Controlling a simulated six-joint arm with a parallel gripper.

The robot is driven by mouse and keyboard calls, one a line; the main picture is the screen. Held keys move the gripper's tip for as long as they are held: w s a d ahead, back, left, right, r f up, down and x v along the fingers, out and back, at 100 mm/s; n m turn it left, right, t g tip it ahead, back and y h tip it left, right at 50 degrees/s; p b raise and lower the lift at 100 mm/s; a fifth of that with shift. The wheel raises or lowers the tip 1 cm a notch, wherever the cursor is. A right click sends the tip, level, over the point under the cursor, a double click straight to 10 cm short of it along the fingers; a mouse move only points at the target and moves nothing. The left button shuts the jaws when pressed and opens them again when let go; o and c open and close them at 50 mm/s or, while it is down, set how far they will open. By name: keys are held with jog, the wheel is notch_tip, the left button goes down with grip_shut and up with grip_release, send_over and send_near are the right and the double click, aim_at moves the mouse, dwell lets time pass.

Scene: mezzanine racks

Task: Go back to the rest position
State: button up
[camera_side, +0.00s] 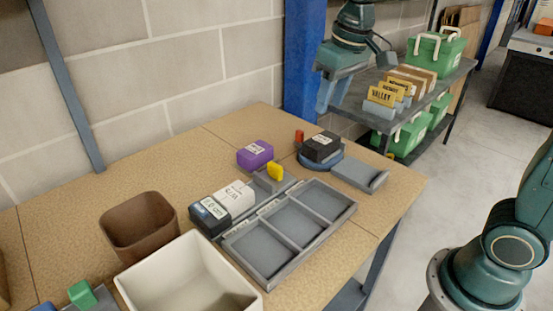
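My gripper (334,97) hangs at the top of the view, raised above the far side of the table (230,150). Its fingers point down with a narrow gap between them, and nothing shows between them. It is apart from everything on the table. The lower part of my arm stands at the right edge, and its middle links are out of view.
A grey three-compartment tray (305,250) is empty. Near it are white (234,197), dark blue (209,216), purple (255,155) and black (321,147) boxes. Brown (138,228) and cream (185,280) bins stand at front left. A shelf (440,85) holds green crates behind.

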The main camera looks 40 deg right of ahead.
jog(key=s+f+t, duration=0.2)
jog(key=s+t, duration=0.1)
jog(key=s, duration=1.5)
jog(key=shift+s+d+f, duration=0.2)
jog(key=shift+s+d, duration=0.1)
jog(key=shift+d, duration=0.15)
